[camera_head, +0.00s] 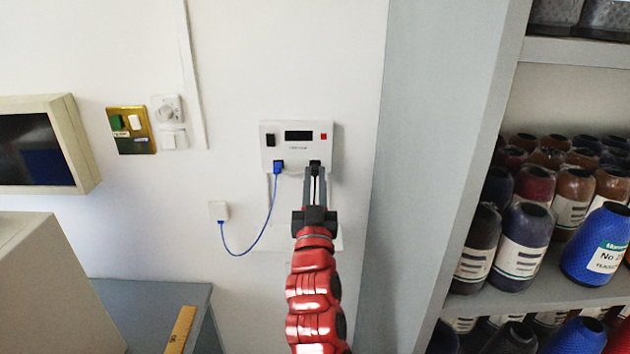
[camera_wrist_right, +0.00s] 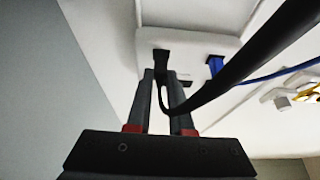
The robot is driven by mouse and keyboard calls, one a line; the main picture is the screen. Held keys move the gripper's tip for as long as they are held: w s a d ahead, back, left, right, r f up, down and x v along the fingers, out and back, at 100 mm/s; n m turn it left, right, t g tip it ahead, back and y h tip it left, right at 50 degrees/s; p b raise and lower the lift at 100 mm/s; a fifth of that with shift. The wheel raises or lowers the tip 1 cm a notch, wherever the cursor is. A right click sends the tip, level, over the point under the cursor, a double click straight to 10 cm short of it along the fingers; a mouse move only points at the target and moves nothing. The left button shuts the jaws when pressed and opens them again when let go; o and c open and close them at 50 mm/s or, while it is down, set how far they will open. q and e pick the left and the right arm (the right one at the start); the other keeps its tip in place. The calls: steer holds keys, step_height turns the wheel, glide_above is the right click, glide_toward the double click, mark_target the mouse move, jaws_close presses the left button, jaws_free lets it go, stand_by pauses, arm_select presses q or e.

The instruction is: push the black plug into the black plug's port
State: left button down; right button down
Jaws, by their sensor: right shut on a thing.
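A white wall unit (camera_head: 297,138) with a dark display has its sockets along the lower edge. My right gripper (camera_head: 315,170) reaches up to the unit's lower right side and is shut on the black plug (camera_head: 315,163). In the right wrist view, the black plug (camera_wrist_right: 161,60) is at the unit's face by the fingertips, and its black cable loops down past the fingers. The port is hidden behind the plug, and I cannot tell how deep the plug sits. My left gripper is not in view.
A blue plug (camera_head: 278,167) sits in the unit just left of my gripper, its blue cable (camera_head: 262,236) running to a small white wall box (camera_head: 219,211). Shelves of thread cones (camera_head: 522,240) stand at right. Brass and white switches (camera_head: 131,130) are on the wall at left.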

steer(key=shift+b, duration=0.85)
stand_by(0.9)
steer(key=shift+w+f+b, duration=0.1)
steer(key=shift+w+b, duration=0.3)
steer(key=shift+w, duration=0.1)
stand_by(0.4)
steer(key=c, duration=0.7)
jaws_free()
steer(key=b+v, duration=0.2)
steer(key=v, duration=1.5)
steer(key=shift+s+b, duration=0.2)
steer(key=shift+b, duration=0.2)
